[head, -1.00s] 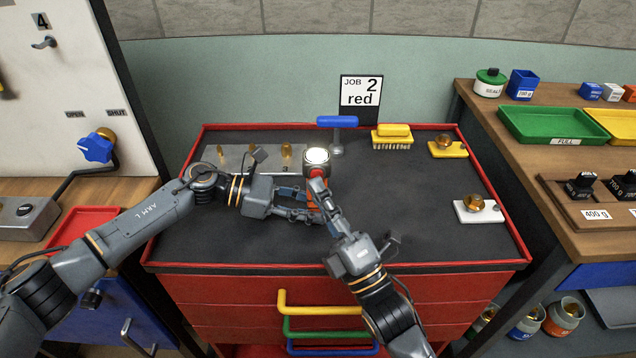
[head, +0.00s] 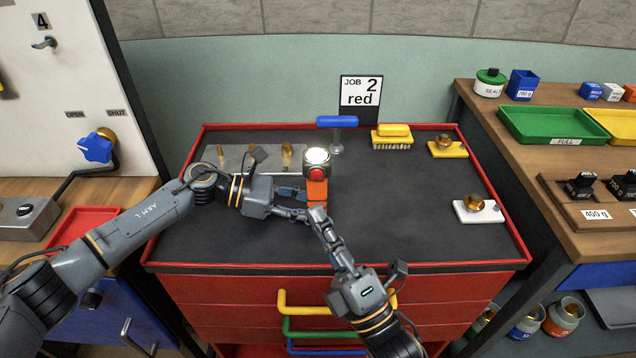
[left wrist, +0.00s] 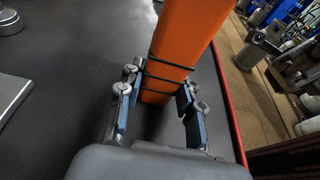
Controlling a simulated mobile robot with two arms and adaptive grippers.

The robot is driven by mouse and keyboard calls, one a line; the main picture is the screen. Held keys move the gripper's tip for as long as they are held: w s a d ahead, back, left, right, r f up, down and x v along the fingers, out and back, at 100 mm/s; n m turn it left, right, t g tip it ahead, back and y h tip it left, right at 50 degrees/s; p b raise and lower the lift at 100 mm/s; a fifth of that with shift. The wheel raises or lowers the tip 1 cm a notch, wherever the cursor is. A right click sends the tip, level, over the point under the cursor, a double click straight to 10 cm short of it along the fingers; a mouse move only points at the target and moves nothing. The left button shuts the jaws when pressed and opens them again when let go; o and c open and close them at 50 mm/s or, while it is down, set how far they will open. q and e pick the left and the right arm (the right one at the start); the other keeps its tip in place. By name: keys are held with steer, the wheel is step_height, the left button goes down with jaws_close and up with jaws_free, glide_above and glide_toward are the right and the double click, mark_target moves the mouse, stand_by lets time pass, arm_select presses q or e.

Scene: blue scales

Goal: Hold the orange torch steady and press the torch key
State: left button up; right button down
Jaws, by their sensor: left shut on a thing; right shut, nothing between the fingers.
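The orange torch (head: 317,191) stands upright on the dark top of the red cabinet. Its lens at the top glows white, and the red torch key (head: 317,174) faces me just below the head. My left gripper (head: 301,206) is shut on the torch body from the left. In the left wrist view the orange torch body (left wrist: 187,45) sits between the fingers. My right gripper (head: 316,214) is shut and empty, in front of the torch's lower part and below the key. Its fingers partly hide the torch's lower part.
A blue-handled tool (head: 337,122), a yellow brush (head: 392,137) and two brass knobs on yellow (head: 447,152) and white (head: 479,213) plates stand on the cabinet. A "JOB 2 red" sign (head: 360,91) is behind.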

arm_select(q)
steer(key=o, duration=0.9)
steer(key=shift+o, duration=0.2)
